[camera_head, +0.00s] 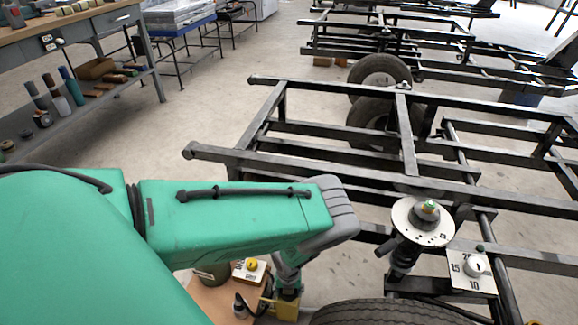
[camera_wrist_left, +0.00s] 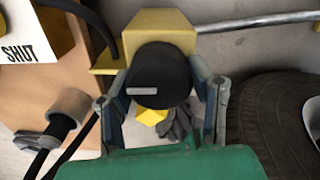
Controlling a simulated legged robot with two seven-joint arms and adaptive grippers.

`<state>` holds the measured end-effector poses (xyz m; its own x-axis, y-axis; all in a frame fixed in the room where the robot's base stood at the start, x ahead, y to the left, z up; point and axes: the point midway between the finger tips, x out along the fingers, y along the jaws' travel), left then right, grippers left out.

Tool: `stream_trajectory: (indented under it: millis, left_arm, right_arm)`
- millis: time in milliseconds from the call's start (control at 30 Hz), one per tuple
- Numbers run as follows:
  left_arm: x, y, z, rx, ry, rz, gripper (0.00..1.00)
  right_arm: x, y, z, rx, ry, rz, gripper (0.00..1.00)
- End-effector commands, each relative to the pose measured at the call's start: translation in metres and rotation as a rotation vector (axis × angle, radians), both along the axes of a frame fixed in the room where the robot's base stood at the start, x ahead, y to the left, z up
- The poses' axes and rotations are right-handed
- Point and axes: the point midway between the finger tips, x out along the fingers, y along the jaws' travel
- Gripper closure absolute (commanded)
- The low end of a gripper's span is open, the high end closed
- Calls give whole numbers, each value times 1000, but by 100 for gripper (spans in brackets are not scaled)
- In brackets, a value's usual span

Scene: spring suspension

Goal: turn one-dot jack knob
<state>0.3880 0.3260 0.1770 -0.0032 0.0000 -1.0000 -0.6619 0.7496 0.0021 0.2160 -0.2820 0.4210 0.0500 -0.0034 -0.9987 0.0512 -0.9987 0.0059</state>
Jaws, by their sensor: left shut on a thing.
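A black round knob (camera_wrist_left: 158,76) with one pale bar mark sits in front of a yellow block (camera_wrist_left: 160,28) in the left wrist view. No dot can be made out on it. My left gripper (camera_wrist_left: 165,90) has one finger on each side of the knob and is shut on it. In the head view my left gripper (camera_head: 287,284) points down over the yellow part (camera_head: 285,309), and the knob is hidden there. My right gripper is not in view.
A white panel with a yellow knob (camera_head: 251,264) lies left of my gripper. A tire (camera_head: 392,313) is close on the right. Farther right are a round white plate (camera_head: 408,228) on a post and a numbered dial panel (camera_head: 456,279), beside the black metal frame (camera_head: 330,158).

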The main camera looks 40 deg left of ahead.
Motion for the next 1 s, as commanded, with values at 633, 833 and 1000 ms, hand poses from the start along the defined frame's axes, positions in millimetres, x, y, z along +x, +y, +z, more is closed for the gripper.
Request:
stream_trajectory:
  millis: [633, 833, 1000]
  left_arm:
    - [6, 5, 4, 10, -9, -616, 82]
    - [7, 4, 4, 11, -9, -807, 82]
    - [7, 4, 4, 11, -9, -968, 82]
  right_arm:
    - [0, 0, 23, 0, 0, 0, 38]
    - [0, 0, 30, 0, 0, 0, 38]
    - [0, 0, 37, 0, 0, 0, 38]
